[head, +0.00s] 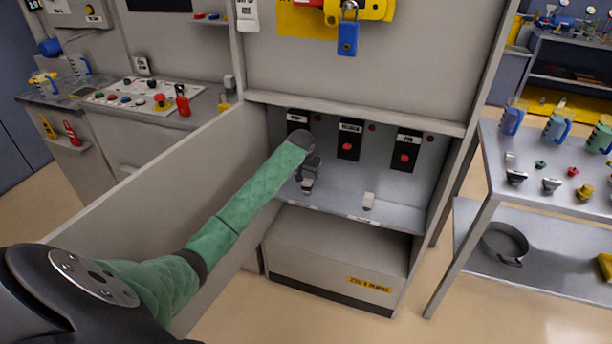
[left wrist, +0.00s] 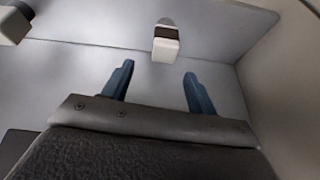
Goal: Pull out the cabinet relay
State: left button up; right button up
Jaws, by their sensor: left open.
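The open cabinet has a shelf bay (head: 335,200) with a row of black modules with red buttons, the left one (head: 297,120), the middle one (head: 349,138) and the right one (head: 405,150), on its back wall. My right gripper is not in view.
The open cabinet door (head: 170,190) stands to the left, under my left arm. A blue padlock (head: 348,36) hangs above the bay. Another dark-ended block (left wrist: 14,24) shows at the left wrist view's corner.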

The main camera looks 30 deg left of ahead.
aim_at(308, 184)
pick_arm(q)
jog(key=shift+w+a+f+n, duration=0.1)
jog(key=shift+a+f+n, duration=0.15)
jog(key=shift+f, duration=0.2)
jog(key=shift+a+f+n, duration=0.15)
jog(key=shift+f+n, duration=0.1)
jog(key=shift+f, duration=0.15)
jog(key=p+x, duration=0.1)
jog(key=x, duration=0.6)
jog(key=shift+f, duration=0.3)
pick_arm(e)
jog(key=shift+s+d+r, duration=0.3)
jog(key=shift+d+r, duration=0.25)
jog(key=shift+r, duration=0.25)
pick_arm(q)
jog(key=shift+d, duration=0.1)
jog(key=c, duration=1)
jog(key=o, duration=0.3)
jog(key=shift+c, duration=0.9)
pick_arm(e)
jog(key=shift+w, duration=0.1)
